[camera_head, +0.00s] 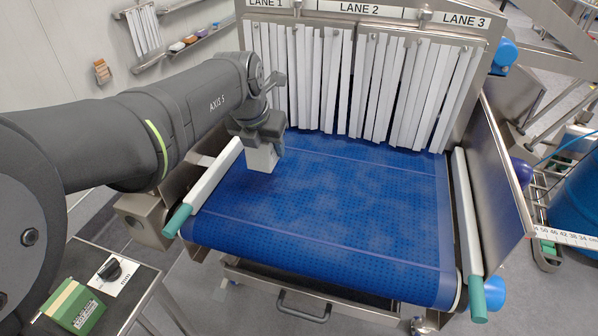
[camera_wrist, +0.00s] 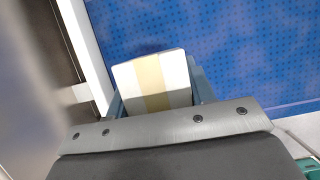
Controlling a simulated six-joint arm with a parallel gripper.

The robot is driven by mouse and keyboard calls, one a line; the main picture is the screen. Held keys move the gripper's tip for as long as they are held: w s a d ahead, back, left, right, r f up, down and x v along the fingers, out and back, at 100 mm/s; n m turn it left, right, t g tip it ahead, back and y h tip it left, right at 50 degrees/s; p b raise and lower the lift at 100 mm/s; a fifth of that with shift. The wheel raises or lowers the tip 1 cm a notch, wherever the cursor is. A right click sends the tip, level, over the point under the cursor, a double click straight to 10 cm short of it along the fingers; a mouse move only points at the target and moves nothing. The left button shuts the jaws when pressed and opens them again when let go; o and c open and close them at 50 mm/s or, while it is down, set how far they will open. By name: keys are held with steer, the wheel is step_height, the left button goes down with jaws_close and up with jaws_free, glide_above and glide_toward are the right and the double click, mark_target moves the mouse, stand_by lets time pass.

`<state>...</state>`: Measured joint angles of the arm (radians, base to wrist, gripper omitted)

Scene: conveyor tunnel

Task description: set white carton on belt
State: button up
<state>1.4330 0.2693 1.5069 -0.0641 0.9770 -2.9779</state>
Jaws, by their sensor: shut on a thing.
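The white carton (camera_head: 262,158) is held in my gripper (camera_head: 262,143) at the left part of the blue belt (camera_head: 330,215). In the wrist view the white carton (camera_wrist: 150,80) shows a tan strip across its face, with the blue belt (camera_wrist: 220,45) beyond it. My gripper (camera_wrist: 158,97) is shut on the carton, with a finger visible on each side. The carton looks upright. I cannot tell whether its bottom touches the belt or is slightly above it.
White strip curtains (camera_head: 365,85) hang at the far end under the lane signs. White side rails (camera_head: 210,180) with green ends border the belt, and a metal guard (camera_head: 505,160) stands at the right. A green box (camera_head: 72,305) lies on a side table. Most of the belt is clear.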

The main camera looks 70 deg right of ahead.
mark_target(264, 148)
step_height(264, 148, down, 7)
steer(key=shift+f, duration=0.1)
stand_by(0.4)
steer(key=o, duration=1.4)
steer(key=shift+f, duration=0.1)
steer(key=shift+a+r, duration=0.1)
steer(key=shift+r, duration=0.45)
steer(key=v, duration=1.1)
steer(key=shift+a+r, duration=0.1)
steer(key=shift+a, duration=0.05)
